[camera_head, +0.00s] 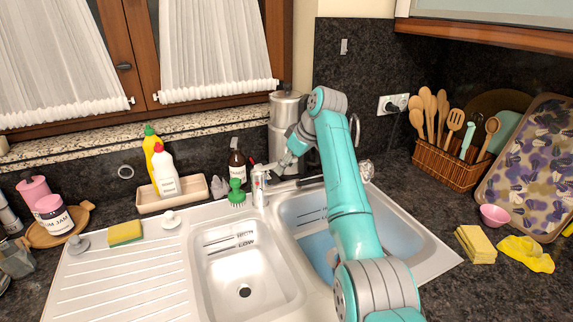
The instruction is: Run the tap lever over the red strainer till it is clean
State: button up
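The silver tap (259,188) stands on the sink's back ledge between the two basins. Its dark-tipped spout (311,181) points right over the right basin. My gripper (270,167) is just above and right of the tap's top, close to the lever; whether it touches cannot be told. Its fingers are too small to tell open from shut. I see no red strainer; my teal arm hides part of the right basin (403,233), which has a bluish inside.
The left basin (245,263) is empty. A green brush (236,194) and brown bottle (237,163) stand left of the tap. A tray (150,205) holds a yellow bottle (150,143) and a white bottle (165,172). A steel canister (285,107) stands behind my gripper.

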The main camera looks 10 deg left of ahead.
jog(key=v, duration=1.2)
